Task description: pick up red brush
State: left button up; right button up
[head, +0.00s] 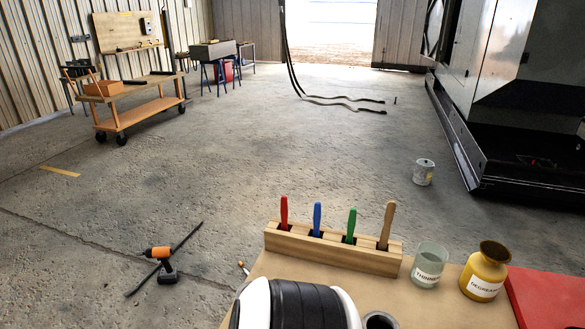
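The red brush (284,211) stands upright at the left end of a wooden block holder (335,256) on the near table. Only its red handle shows; its lower end is hidden in the holder. To its right in the same holder stand a blue handle (317,217), a green handle (350,224) and a bare wooden handle (387,224). Neither of my grippers is in view, and nothing touches the red brush.
A glass jar marked thinner (429,265) and a yellow degreaser jar (484,273) stand right of the holder, near a red surface (548,298). A white and black rounded object (295,305) fills the table's near edge. A drill (162,263) lies on the floor.

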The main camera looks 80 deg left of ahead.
aim_at(284, 206)
jog(key=u, duration=2.75)
jog(key=j, duration=0.1)
